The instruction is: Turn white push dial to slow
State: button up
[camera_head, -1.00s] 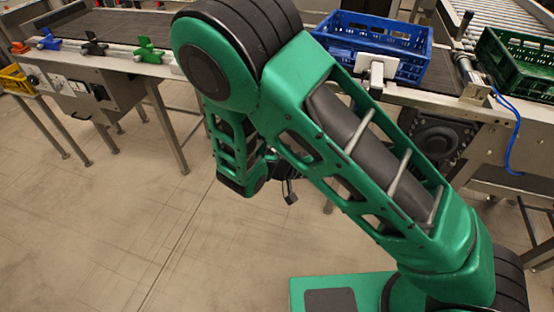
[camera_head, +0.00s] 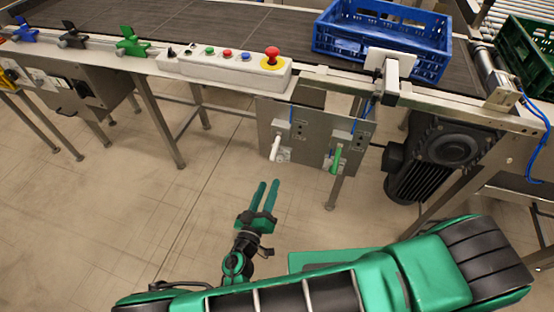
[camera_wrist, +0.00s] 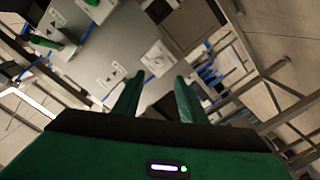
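The white dial (camera_head: 275,147) has a handle-like knob on a square plate, low on the left half of a grey metal panel (camera_head: 305,118) under the conveyor. In the wrist view the white dial (camera_wrist: 155,57) is ahead, between and beyond my fingertips. A green dial (camera_head: 336,158) is to its right on the panel; it shows at upper left in the wrist view (camera_wrist: 48,42). Small markings on the panel are too small to read. My gripper (camera_head: 268,182) is open and empty, in front of and below the white dial, apart from it. It also shows in the wrist view (camera_wrist: 155,84).
Above is a control box (camera_head: 215,66) with several buttons and a red emergency stop (camera_head: 271,57). A blue crate (camera_head: 330,38) is on the conveyor (camera_head: 200,20). A dark motor (camera_head: 445,145) hangs right of the panel. Table legs (camera_head: 165,130) stand left. The floor before the panel is clear.

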aim_at(279, 161)
jog(key=x, duration=1)
jog(key=shift+w+d, duration=0.15)
jog(key=shift+w, duration=0.1)
jog(key=shift+c, duration=0.3)
grip_shut()
